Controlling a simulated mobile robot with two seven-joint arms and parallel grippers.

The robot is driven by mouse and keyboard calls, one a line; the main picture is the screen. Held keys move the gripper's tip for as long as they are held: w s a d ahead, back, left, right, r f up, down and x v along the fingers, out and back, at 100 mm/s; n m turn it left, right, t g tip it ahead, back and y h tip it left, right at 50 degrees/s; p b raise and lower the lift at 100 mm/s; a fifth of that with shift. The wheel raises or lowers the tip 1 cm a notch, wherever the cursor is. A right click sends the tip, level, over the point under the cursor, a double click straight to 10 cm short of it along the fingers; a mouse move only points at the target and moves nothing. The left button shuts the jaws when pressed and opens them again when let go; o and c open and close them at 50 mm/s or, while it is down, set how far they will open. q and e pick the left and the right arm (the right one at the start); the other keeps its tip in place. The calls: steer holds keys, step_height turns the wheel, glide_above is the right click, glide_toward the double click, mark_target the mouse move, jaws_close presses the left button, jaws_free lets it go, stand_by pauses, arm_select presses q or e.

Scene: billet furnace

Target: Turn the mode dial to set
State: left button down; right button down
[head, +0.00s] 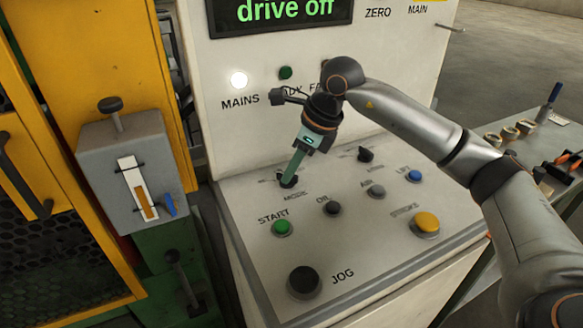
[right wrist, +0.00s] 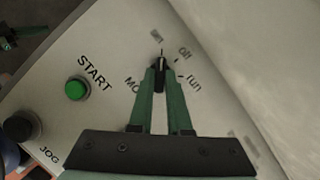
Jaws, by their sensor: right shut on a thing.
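The mode dial (head: 287,180) is a small black knob on the sloped panel, above the label MODE. My right gripper (head: 289,181) comes down onto it from above, and its green fingers are shut on the knob. In the right wrist view the dial (right wrist: 160,79) sits between the two fingertips (right wrist: 160,76). Marks around it read "off" and "run"; a third, at upper left, is blurred.
The panel (head: 255,262) also holds a green START button (head: 282,228), a black JOG knob (head: 304,281), a yellow button (head: 425,224), a blue LIFT button (head: 415,175) and a second black dial (head: 366,155). The upright display (head: 283,12) reads "drive off". A grey lever box (head: 135,175) stands left.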

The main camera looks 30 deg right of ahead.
steer(key=c, duration=0.9)
jaws_free()
steer(key=shift+o, duration=0.2)
steer(key=v, duration=1.2)
steer(key=shift+s+r+p, duration=0.15)
steer(key=shift+r+p, duration=0.1)
steer(key=shift+p, duration=0.1)
steer(key=shift+d, duration=0.1)
